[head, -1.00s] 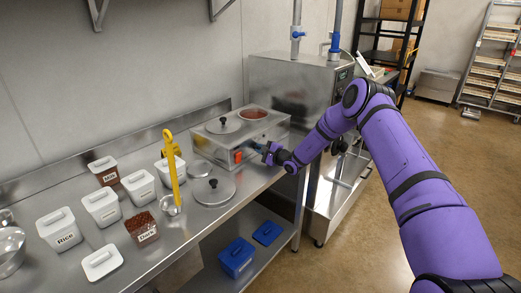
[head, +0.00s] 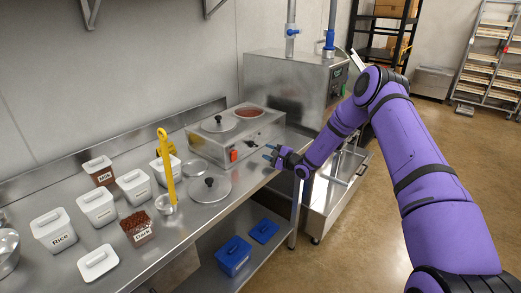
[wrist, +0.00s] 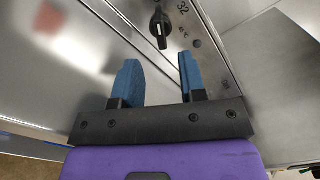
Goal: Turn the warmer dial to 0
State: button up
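The warmer (head: 205,146) is a steel box on the counter with a red switch (head: 234,155) on its front. Its black dial (wrist: 160,27) shows at the top of the wrist view, with a white pointer line. A printed 32 is beside it and other small marks are too blurred to read. My gripper (head: 270,153) is in front of the warmer's panel. In the wrist view my gripper (wrist: 158,70) has its blue fingers spread, with nothing between them. The dial is beyond the fingertips, apart from them.
On the warmer are a lidded well (head: 218,124) and an open well of brown content (head: 249,112). A loose lid (head: 210,188), a yellow-handled tool (head: 166,170) and several labelled tubs are to the left. Blue containers (head: 234,255) are on the lower shelf. Open air lies before the panel.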

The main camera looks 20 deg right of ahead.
jog(key=shift+v, duration=1.85)
jog(key=s+a+r+n+g+y, duration=0.2)
jog(key=s+a+r+n+g, duration=0.2)
jog(key=r, duration=0.5)
jog(key=s+a+r+n+g+y, duration=0.2)
jog(key=s+a+r+n+g, duration=0.15)
jog(key=r, duration=0.45)
jog(key=s+a+r+n+g+h, duration=0.3)
jog(key=s+r+n+g, duration=0.2)
jog(key=s+r, duration=0.75)
jog(key=s+d+r+n+t+h, duration=0.1)
jog(key=s+d+r+h, duration=0.1)
jog(key=s, duration=0.9)
jog(key=s+d+r+n+t+h, duration=0.1)
jog(key=s+d+r+h, duration=0.2)
jog(key=s, duration=0.8)
jog(key=s+d+r+n+t+h, duration=0.1)
jog(key=s+d+r+n+h, duration=0.1)
jog(key=s+d+h, duration=0.4)
jog(key=s+r, duration=0.1)
jog(key=s, duration=0.4)
jog(key=shift+s+d+h, duration=0.15)
jog(key=shift+s+h, duration=0.05)
jog(key=shift+h, duration=0.1)
